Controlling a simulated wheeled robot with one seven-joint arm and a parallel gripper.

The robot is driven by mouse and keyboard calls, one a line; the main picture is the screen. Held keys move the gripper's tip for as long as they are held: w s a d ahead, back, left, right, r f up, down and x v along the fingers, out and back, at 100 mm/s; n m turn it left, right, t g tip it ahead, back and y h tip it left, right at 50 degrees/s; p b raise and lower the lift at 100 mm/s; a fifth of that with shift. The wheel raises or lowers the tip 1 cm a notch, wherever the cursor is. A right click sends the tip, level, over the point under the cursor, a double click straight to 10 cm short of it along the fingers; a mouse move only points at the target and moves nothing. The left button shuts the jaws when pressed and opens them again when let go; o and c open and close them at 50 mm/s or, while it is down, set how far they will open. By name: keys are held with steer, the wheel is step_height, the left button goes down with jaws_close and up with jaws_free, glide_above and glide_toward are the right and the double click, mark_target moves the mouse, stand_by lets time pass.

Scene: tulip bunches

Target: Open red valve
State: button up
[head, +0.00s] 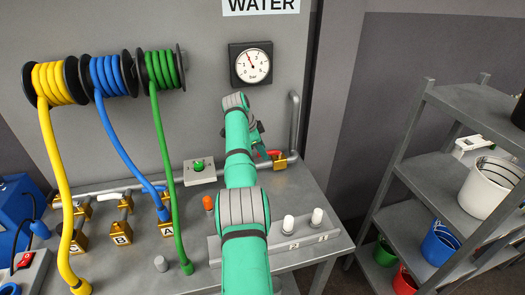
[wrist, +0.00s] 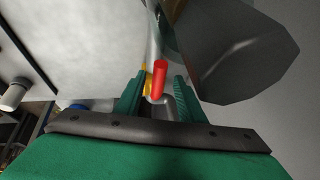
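The red valve is a red handle (head: 274,153) on a brass body (head: 281,163), on the pipe at the back right of the grey bench. My gripper (head: 262,146) is just left of the handle in the head view, partly hidden by my green arm. In the wrist view, my gripper's two green fingers (wrist: 158,88) stand apart with nothing clamped. The red handle (wrist: 159,80) shows in the gap between them, with the brass body (wrist: 148,80) by the left finger. I cannot tell whether the handle is between the fingertips or just beyond them.
A grey pipe (head: 296,120) rises behind the valve. A pressure gauge (head: 251,64) hangs on the wall above. Yellow (head: 55,160), blue (head: 118,135) and green (head: 166,160) hoses hang at left. A panel with a green button (head: 199,165) and white knobs (head: 289,223) are nearby. Shelves (head: 440,170) stand right.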

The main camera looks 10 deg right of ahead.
steer(key=shift+a+f, duration=0.1)
steer(key=shift+a, duration=0.15)
steer(key=v, duration=1)
steer(key=shift+r, duration=0.4)
